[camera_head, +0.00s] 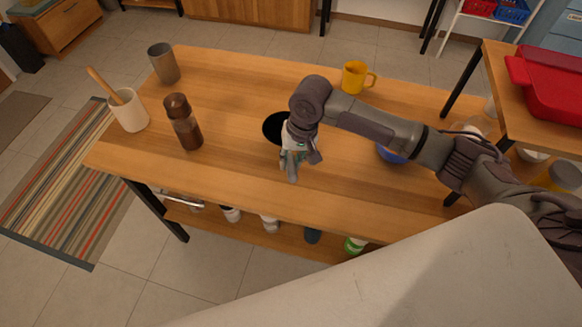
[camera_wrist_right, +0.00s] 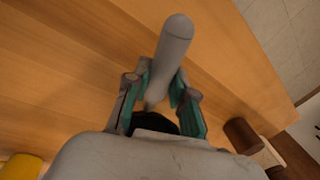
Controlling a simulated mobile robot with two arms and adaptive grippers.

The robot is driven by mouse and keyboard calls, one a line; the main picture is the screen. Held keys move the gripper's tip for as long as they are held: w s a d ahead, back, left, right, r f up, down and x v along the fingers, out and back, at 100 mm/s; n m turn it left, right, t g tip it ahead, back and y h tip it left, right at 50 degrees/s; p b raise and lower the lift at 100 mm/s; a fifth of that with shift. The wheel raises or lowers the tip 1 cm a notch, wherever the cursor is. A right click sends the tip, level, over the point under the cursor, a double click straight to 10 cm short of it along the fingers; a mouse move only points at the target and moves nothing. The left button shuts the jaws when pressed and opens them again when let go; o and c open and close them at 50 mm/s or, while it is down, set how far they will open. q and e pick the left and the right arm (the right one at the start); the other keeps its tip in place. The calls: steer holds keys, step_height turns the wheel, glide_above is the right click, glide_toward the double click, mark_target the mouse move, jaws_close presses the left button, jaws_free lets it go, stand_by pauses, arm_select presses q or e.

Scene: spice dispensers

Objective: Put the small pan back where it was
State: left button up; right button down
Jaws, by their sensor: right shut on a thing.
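The small pan has a dark round bowl (camera_head: 272,126), partly hidden behind my right gripper, over the middle of the wooden table. Its grey handle (camera_wrist_right: 173,48) shows in the right wrist view, running between the two fingers. My right gripper (camera_head: 293,160) is shut on this handle; its fingers (camera_wrist_right: 160,90) press it from both sides. Only a dark piece of the bowl shows below the fingers in the wrist view. I cannot tell whether the pan touches the tabletop. My left gripper is not in view.
On the table (camera_head: 220,75) stand a brown dispenser (camera_head: 183,122), a white pot with a wooden spoon (camera_head: 128,112), a grey cup (camera_head: 163,63) and a yellow mug (camera_head: 354,77). A blue bowl (camera_head: 388,154) is partly behind my arm. The table's front left is clear.

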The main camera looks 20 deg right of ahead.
steer(key=shift+f, duration=2)
steer(key=shift+f, duration=0.1)
steer(key=c, duration=1)
jaws_free()
steer(key=r, duration=0.4)
steer(key=d+r, duration=0.1)
steer(key=r, duration=0.3)
steer(key=d+r, duration=0.1)
steer(key=r, duration=0.3)
steer(key=shift+s+d, duration=0.1)
steer(key=shift+s, duration=0.25)
